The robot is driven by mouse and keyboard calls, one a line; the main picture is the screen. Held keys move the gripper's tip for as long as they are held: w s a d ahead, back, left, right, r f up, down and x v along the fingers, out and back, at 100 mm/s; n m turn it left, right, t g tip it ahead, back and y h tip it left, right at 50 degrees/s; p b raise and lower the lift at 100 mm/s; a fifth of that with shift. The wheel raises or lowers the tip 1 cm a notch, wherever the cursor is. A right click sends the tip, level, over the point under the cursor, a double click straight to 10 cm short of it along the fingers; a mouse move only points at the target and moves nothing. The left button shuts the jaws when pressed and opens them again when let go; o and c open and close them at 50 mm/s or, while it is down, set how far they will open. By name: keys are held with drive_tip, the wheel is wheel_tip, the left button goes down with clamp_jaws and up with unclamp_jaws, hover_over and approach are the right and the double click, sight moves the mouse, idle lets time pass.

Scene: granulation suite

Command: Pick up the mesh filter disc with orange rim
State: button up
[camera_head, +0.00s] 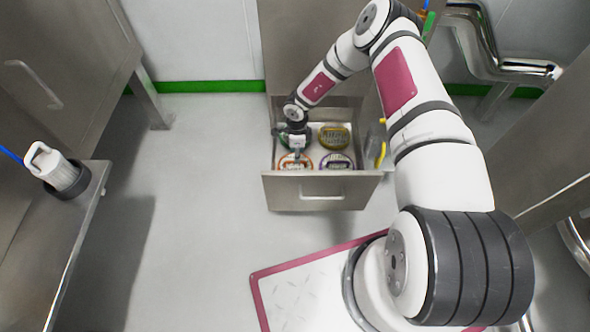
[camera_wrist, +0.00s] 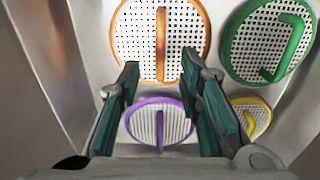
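The mesh filter disc with orange rim (camera_head: 295,163) lies in the open drawer, at its front left. In the wrist view the disc (camera_wrist: 139,38) is at the top centre, a white perforated plate with an upright orange-brown handle bar across it. My gripper (camera_wrist: 160,70) is open, its two fingers on either side of the lower end of that bar in the picture. I cannot tell whether the fingertips reach down to the bar; no contact shows. In the head view my gripper (camera_head: 297,150) is over the left side of the drawer and hides part of the disc.
The drawer (camera_head: 287,190) also holds a purple-rimmed disc (camera_wrist: 143,122), a yellow-rimmed disc (camera_wrist: 262,117) and a green-rimmed disc (camera_wrist: 242,42). Its metal walls stand close around them. A white canister (camera_head: 62,176) is on the bench at the left. Open floor lies left of the drawer.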

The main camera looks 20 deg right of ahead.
sight(295, 165)
drive_tip(key=shift+w+a+f+b, duration=0.15)
drive_tip(key=shift+f+b, duration=0.55)
drive_tip(key=shift+f, duration=0.9)
drive_tip(key=shift+s+a+f+b, duration=0.15)
drive_tip(key=shift+f+b, duration=0.55)
drive_tip(key=shift+f, duration=0.85)
drive_tip(key=shift+w, duration=0.1)
clamp_jaws()
